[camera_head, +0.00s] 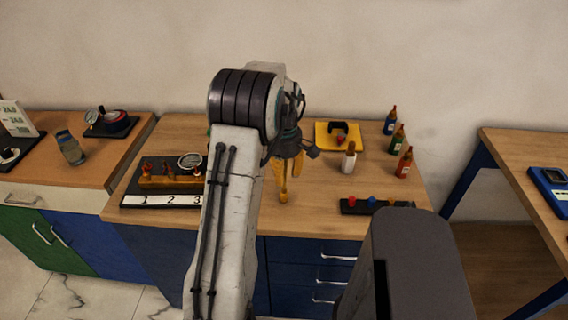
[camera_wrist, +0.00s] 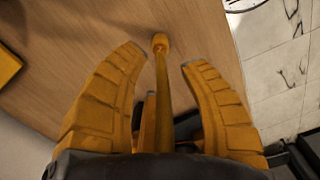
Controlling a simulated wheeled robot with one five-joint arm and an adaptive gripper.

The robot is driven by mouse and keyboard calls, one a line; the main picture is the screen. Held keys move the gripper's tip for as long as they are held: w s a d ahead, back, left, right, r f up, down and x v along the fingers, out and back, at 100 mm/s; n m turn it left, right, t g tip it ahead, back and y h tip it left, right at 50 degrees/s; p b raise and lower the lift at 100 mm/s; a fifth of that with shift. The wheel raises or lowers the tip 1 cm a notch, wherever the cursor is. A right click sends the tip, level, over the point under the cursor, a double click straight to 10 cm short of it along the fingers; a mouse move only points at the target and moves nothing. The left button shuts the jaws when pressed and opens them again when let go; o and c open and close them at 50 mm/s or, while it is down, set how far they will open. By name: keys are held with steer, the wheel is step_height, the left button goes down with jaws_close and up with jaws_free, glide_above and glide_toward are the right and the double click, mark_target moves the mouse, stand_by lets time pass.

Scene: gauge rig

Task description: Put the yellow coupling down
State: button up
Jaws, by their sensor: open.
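My gripper (camera_head: 284,198) points down over the middle of the table, with its yellow fingers spread. In the wrist view the two fingers (camera_wrist: 162,55) stand wide apart, with no contact on anything. A thin yellow rod (camera_wrist: 161,85) with a rounded end shows between them; I cannot tell whether it is part of my gripper or a separate thing. A small orange-yellow piece (camera_head: 391,202) sits on a dark strip (camera_head: 404,205) at the table's front right, beside red and blue ones.
A dark numbered board (camera_head: 133,190) with a brass manifold (camera_head: 168,182) stands left of my arm. Bare wood (camera_head: 315,205) lies right of my gripper.

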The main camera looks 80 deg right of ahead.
mark_target(284, 187)
steer(key=shift+r, duration=1.85)
steer(key=w+a+r+n+t+h, duration=0.1)
steer(key=w+a+r, duration=0.4)
steer(key=w+a, duration=0.55)
steer(key=w+a+r, duration=0.4)
steer(key=w+a, duration=0.4)
steer(key=w, duration=0.5)
steer(key=w+a+r+t, duration=0.1)
steer(key=w+a+r, duration=0.15)
steer(key=a, duration=1.05)
steer(key=s+a+f+t, duration=0.1)
steer(key=s+a, duration=0.1)
steer(key=a, duration=0.5)
steer(key=s+a+f+n+t+y, duration=0.1)
steer(key=s+a, duration=0.2)
steer(key=a, duration=0.4)
steer(key=shift+s+a+f, duration=0.15)
steer(key=shift+f, duration=0.2)
